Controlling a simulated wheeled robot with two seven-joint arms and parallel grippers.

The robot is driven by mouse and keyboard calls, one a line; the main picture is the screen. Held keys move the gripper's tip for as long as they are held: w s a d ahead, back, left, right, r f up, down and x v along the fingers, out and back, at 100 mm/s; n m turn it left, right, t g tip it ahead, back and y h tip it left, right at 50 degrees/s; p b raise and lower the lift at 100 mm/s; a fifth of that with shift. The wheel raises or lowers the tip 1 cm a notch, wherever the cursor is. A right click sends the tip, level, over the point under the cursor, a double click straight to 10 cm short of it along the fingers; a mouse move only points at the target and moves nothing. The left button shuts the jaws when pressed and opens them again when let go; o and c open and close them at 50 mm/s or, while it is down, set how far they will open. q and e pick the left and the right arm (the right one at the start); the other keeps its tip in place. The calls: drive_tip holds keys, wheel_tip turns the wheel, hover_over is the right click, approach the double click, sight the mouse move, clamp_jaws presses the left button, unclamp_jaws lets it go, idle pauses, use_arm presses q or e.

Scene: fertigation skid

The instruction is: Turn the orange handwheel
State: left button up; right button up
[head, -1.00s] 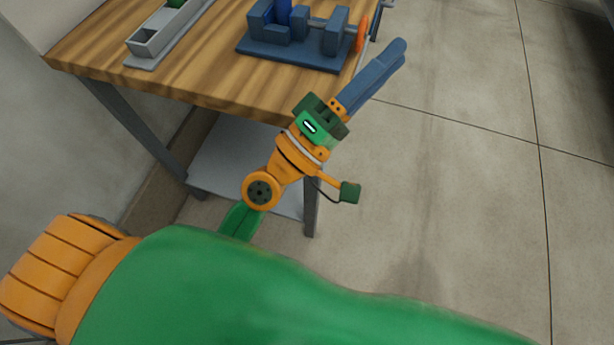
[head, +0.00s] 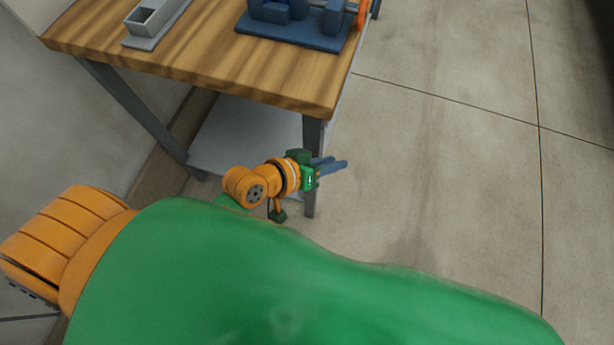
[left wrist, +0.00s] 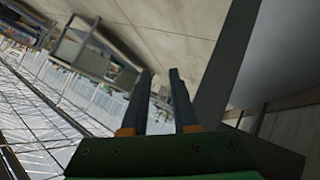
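The orange handwheel (head: 362,14) is cut off by the top edge of the head view, at the right end of the blue skid (head: 300,30) on the wooden table. My left gripper (head: 342,164) is below the tabletop, near the table's front right leg and well away from the handwheel. In the left wrist view its two blue fingers (left wrist: 160,75) stand apart with nothing between them. The handwheel does not show in the left wrist view. My right gripper is in neither view.
The wooden table (head: 200,60) has a grey lower shelf (head: 245,135) and a grey front leg (head: 312,135) close to my left gripper. A grey tray (head: 150,20) lies on the table's left. The floor to the right is clear.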

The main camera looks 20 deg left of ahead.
use_arm(q)
drive_tip(key=s+a+f+g+y, duration=0.2)
drive_tip(key=s+a+f, duration=0.1)
drive_tip(key=f, duration=0.3)
drive_tip(key=shift+a+m+y, duration=0.3)
drive_tip(key=shift+a, duration=0.3)
